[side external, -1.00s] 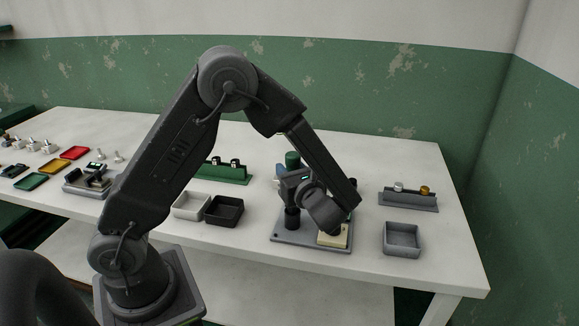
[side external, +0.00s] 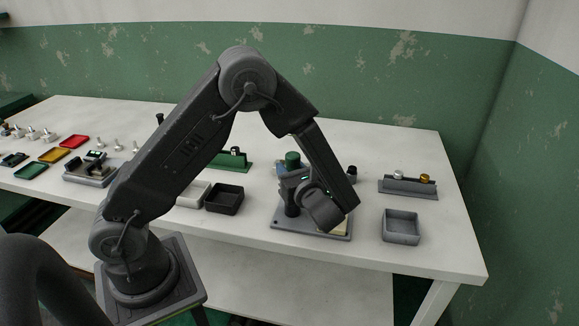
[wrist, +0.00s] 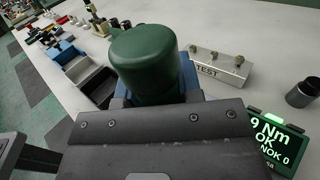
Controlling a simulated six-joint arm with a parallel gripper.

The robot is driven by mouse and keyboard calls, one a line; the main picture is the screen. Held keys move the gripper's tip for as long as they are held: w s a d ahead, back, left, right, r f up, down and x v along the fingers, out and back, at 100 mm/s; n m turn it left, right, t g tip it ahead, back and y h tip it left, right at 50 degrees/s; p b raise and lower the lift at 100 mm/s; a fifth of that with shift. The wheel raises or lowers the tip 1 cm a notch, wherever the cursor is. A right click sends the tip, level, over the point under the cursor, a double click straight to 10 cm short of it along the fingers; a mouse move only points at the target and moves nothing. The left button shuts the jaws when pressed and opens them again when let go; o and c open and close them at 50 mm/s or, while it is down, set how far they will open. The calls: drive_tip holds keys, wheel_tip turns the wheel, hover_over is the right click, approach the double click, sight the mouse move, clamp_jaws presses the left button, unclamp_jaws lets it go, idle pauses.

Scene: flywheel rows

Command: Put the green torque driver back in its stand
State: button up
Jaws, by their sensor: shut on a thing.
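The green torque driver has a round dark green cap (side external: 292,158), seen large and close in the wrist view (wrist: 145,62). My gripper (side external: 291,180) is shut on the driver, which is roughly upright over the grey base plate (side external: 285,227). The fingertips and the driver's lower end are hidden in the wrist view by the gripper body. A dark upright cylinder shows below the gripper; I cannot tell whether it is driver or fixture. A dark open cup (wrist: 302,93), possibly the stand, is at right in the wrist view, apart from the driver.
A black tray (side external: 224,198) and a pale tray (side external: 193,194) lie left of the plate. A grey tray (side external: 402,227) and a rack with knobs (side external: 408,187) are right. A TEST block (wrist: 217,70) and lit torque display (wrist: 275,145) stand nearby.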

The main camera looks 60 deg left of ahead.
drive_tip(key=o, duration=1.2)
drive_tip(key=shift+c, duration=0.2)
drive_tip(key=s+d, duration=0.1)
drive_tip(key=d, duration=1.2)
drive_tip(key=shift+s+d, duration=0.3)
drive_tip(key=shift+d, duration=0.1)
